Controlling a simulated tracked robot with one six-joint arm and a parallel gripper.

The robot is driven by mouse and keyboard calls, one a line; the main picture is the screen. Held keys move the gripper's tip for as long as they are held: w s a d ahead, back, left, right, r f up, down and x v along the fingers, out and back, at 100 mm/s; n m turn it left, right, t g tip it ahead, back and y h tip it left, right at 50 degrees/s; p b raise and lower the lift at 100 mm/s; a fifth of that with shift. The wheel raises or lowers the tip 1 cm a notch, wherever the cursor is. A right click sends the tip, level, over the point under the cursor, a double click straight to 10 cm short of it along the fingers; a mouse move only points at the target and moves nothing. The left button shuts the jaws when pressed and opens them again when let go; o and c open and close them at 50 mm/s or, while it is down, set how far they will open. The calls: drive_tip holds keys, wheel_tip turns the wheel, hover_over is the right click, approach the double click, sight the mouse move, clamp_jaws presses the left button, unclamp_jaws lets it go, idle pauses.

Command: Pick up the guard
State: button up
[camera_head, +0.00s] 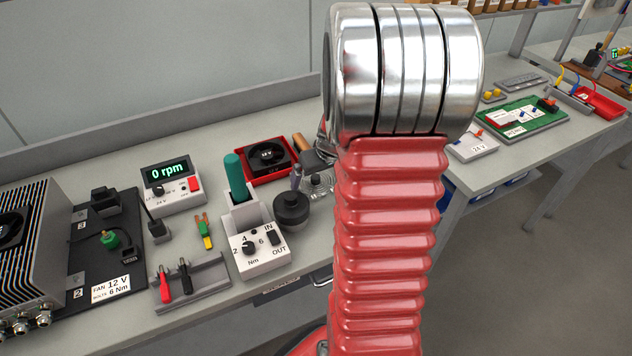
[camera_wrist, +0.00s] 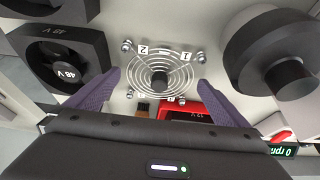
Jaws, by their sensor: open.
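The guard (camera_wrist: 165,52), a round wire grille of concentric silver rings with corner lugs and small number labels, lies on the bench in the wrist view. In the head view the guard (camera_head: 321,183) shows only partly beside my red arm. My gripper (camera_wrist: 159,82) is open, its two purple fingers to the left and right of the guard's near half. Nothing is held between them. I cannot tell how high the fingertips are above the guard. In the head view one purple finger shows just left of the guard; the rest is mostly hidden by my arm.
A black 48 V fan (camera_wrist: 64,60) stands close left and a dark round knob-like part (camera_wrist: 262,50) close right in the wrist view. A red-framed fan (camera_head: 268,158) lies behind. A torque unit (camera_head: 258,250) with a green-handled tool (camera_head: 235,176) stands left in the head view.

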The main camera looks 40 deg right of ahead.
drive_tip(key=shift+w+f, duration=0.2)
drive_tip(key=shift+f, duration=0.3)
drive_tip(key=shift+c, duration=0.5)
drive_tip(key=c, duration=0.7)
